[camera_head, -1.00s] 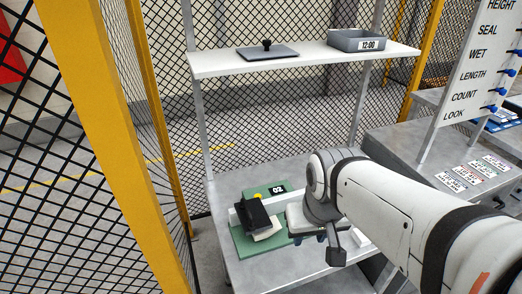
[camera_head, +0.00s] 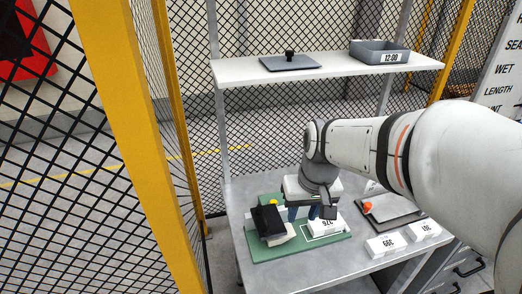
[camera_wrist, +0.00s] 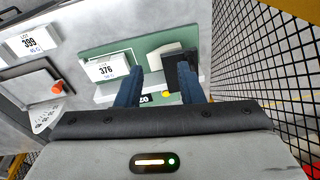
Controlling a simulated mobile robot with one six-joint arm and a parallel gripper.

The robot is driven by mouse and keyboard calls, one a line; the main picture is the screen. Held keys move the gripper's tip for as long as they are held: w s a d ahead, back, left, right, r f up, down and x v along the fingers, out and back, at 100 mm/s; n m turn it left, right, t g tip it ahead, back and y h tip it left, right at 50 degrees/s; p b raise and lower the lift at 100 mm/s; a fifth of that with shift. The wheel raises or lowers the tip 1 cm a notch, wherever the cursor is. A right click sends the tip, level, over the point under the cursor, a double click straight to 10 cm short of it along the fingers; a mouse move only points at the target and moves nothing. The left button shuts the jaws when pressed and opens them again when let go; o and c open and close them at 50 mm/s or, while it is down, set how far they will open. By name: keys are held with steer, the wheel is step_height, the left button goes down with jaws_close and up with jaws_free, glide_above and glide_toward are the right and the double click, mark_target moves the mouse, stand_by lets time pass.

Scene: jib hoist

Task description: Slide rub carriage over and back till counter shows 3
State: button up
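The rub tester has a green base (camera_head: 262,252) on the grey bench. Its carriage (camera_head: 266,219), a black block above a pale pad, is at the left end of the base. The carriage also shows in the wrist view (camera_wrist: 174,72), by the right finger; I cannot tell whether they touch. A white block marked 376 (camera_head: 326,227) lies at the base's right end, in a white outline. My gripper (camera_head: 303,215) is open, its blue fingers pointing down just right of the carriage. The counter (camera_wrist: 146,98) appears upside down in the wrist view, partly covered by a finger, and seems to read 02.
White blocks marked 399 (camera_head: 386,245) and 361 (camera_head: 424,230) and a dark tray (camera_head: 396,211) with an orange knob lie to the right. A shelf (camera_head: 340,66) with a grey bin (camera_head: 380,52) spans behind. A yellow post and mesh fence stand close at left.

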steer(key=n+g+y+p, duration=0.1)
steer(key=g+p, duration=0.1)
steer(key=p, duration=0.1)
glide_toward(264, 213)
steer(key=shift+s+a+f+p, duration=0.15)
steer(key=shift+a+f, duration=0.1)
steer(key=shift+f, duration=1.05)
steer(key=shift+w+a+f+p, duration=0.15)
steer(key=shift+a+f, duration=0.1)
steer(key=shift+f, duration=1.05)
steer(key=shift+s+a+f+p, duration=0.15)
steer(key=shift+a+f, duration=0.1)
steer(key=shift+f, duration=1.05)
steer(key=shift+c, duration=0.5)
jaws_close()
